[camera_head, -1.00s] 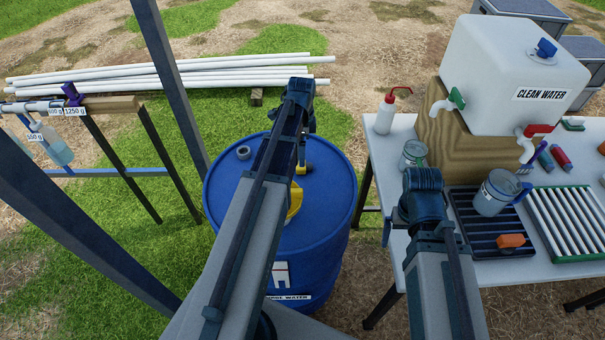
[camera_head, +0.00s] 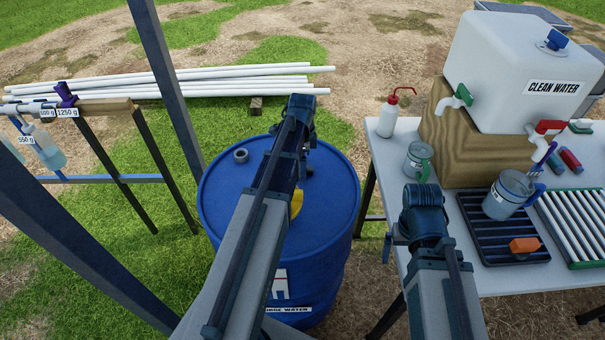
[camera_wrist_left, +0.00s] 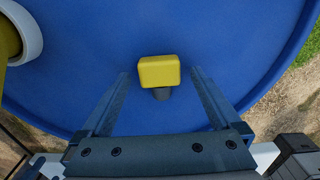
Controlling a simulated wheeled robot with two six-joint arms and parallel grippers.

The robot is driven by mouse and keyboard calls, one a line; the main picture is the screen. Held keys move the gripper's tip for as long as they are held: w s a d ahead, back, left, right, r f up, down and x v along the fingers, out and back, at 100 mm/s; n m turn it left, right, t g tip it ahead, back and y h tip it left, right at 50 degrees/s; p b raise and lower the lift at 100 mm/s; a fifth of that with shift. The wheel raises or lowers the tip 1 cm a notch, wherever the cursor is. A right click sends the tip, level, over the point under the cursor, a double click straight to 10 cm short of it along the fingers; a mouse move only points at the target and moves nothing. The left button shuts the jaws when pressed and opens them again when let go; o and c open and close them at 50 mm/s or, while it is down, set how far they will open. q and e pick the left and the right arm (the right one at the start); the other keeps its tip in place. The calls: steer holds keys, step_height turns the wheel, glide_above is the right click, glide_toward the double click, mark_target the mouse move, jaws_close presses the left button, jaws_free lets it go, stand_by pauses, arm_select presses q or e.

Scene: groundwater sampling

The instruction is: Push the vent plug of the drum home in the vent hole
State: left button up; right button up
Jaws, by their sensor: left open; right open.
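The blue drum (camera_head: 330,215) stands upright, partly covered by my left arm. In the left wrist view, the yellow vent plug (camera_wrist_left: 159,71) sits over the blue drum top (camera_wrist_left: 90,60), with a short dark stem showing below its yellow head. How deep the stem sits in the vent hole cannot be told; the hole is hidden. My left gripper (camera_wrist_left: 160,76) is open, its two fingers on either side of the plug with gaps to both. My right gripper (camera_head: 388,247) is open, empty, beside the table's near-left edge.
A grey ring (camera_head: 241,155) lies on the drum top, and a yellow part (camera_head: 297,203) shows beside my left arm. The table (camera_head: 390,150) at right holds a clean water tank (camera_head: 500,70), a wash bottle (camera_head: 388,115), mugs and a black tray (camera_head: 480,215). White pipes lie behind.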

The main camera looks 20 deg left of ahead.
arm_select(q)
steer(key=shift+r, duration=0.1)
jaws_close()
stand_by(0.3)
steer(key=shift+r, duration=0.1)
